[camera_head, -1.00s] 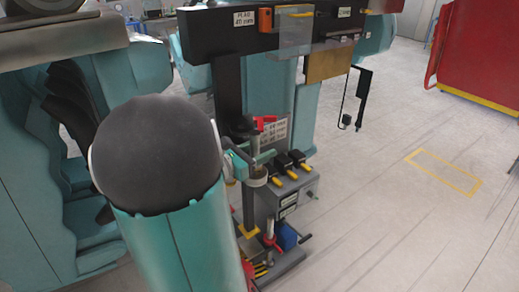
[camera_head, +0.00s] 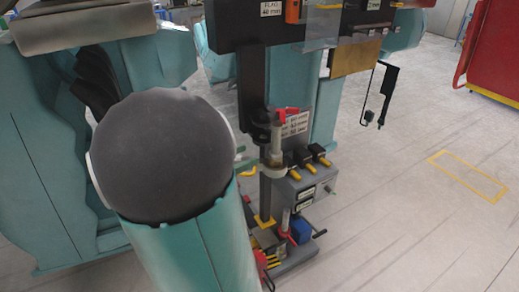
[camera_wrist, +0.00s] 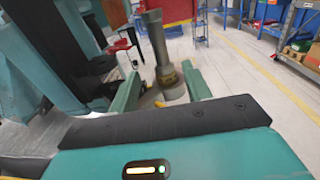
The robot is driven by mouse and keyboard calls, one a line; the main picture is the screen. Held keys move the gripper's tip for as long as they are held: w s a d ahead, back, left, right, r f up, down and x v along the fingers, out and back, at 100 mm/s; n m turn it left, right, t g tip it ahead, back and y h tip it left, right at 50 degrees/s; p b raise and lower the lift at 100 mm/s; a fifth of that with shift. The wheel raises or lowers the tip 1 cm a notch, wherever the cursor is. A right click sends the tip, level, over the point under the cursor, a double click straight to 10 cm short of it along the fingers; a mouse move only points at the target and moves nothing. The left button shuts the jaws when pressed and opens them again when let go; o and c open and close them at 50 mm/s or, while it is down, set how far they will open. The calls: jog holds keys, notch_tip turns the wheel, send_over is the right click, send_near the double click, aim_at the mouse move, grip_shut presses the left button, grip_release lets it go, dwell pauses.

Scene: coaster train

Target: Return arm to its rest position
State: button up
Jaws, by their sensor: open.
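My gripper (camera_wrist: 161,74) shows in the wrist view as two teal fingers set apart, open. A grey cylindrical piece (camera_wrist: 160,50) with a yellowish band stands in line with the gap; I cannot tell how far beyond the fingertips it is. In the head view my own teal arm with its dark round joint fills the left middle and hides most of the gripper. The arm is bent and reaches toward the tool stand (camera_head: 252,95). A grey upright tool (camera_head: 277,140) with a red part stands by that post.
A grey box (camera_head: 305,185) with black and yellow handles sits low on the stand. A blue block (camera_head: 301,231) lies at its base. Teal seats (camera_head: 85,190) stand left. Open floor with a yellow outline (camera_head: 468,177) lies right, below a red panel (camera_head: 492,50).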

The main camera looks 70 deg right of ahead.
jog(key=shift+w+a, duration=0.45)
jog(key=shift+a, duration=0.15)
jog(key=w+a+m+t+y, duration=0.3)
jog(key=a+t+y, duration=0.1)
jog(key=a, duration=0.8)
jog(key=w+a+m+t+y, duration=0.4)
jog(key=a+t, duration=0.3)
jog(key=a, duration=0.5)
jog(key=w+a+m+t+y, duration=0.3)
jog(key=a+t+y, duration=0.2)
jog(key=a, duration=0.8)
jog(key=shift+w+r+t+y, duration=0.3)
jog(key=shift+w+r+y, duration=0.1)
jog(key=shift+y, duration=0.2)
jog(key=shift+c, duration=0.5)
